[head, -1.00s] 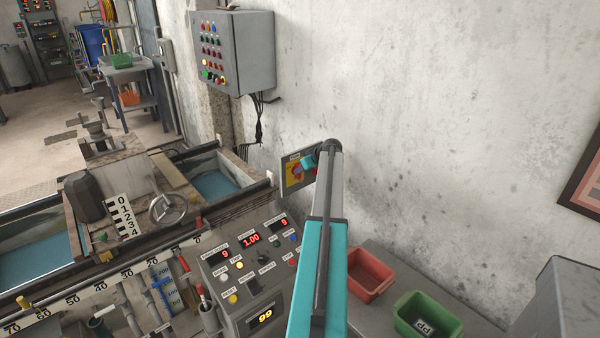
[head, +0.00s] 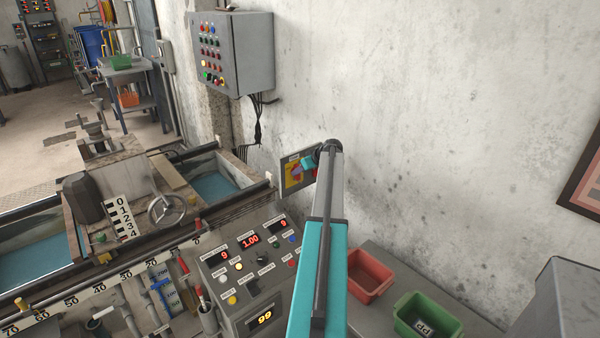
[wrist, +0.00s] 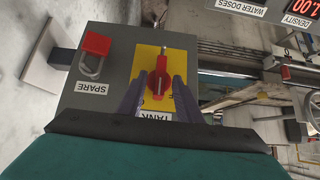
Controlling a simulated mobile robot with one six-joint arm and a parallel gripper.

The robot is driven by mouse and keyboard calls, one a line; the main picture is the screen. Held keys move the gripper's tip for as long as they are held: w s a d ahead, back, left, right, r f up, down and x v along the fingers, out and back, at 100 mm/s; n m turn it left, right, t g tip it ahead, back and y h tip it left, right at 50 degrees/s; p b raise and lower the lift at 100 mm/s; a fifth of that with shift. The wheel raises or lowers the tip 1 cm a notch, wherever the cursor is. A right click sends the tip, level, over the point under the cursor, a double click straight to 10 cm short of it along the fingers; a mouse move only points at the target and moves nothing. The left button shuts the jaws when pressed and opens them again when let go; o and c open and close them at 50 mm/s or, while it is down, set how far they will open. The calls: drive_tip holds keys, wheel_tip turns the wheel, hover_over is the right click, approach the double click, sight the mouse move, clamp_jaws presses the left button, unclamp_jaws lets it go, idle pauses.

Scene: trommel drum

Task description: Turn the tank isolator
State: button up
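The tank isolator is a red rotary handle (wrist: 161,84) on a yellow plate, above a TANK label in the wrist view. It is fixed to a grey wall panel (wrist: 112,62); in the head view the yellow plate (head: 291,181) is partly hidden by my gripper. My gripper (wrist: 161,80) has its two purple fingers on either side of the red handle, with the tips close to the plate. The fingers look apart, with narrow gaps beside the handle; I see no clear grip. The handle's lower part lies between the fingers.
A red padlock (wrist: 97,46) hangs at the SPARE position beside the isolator. A control box (head: 232,52) is on the wall above. A console (head: 250,265) stands below left. Red (head: 371,270) and green (head: 401,318) bins sit on the bench at right.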

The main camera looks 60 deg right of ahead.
drive_tip(key=b+v, duration=0.2)
drive_tip(key=v, duration=1.1)
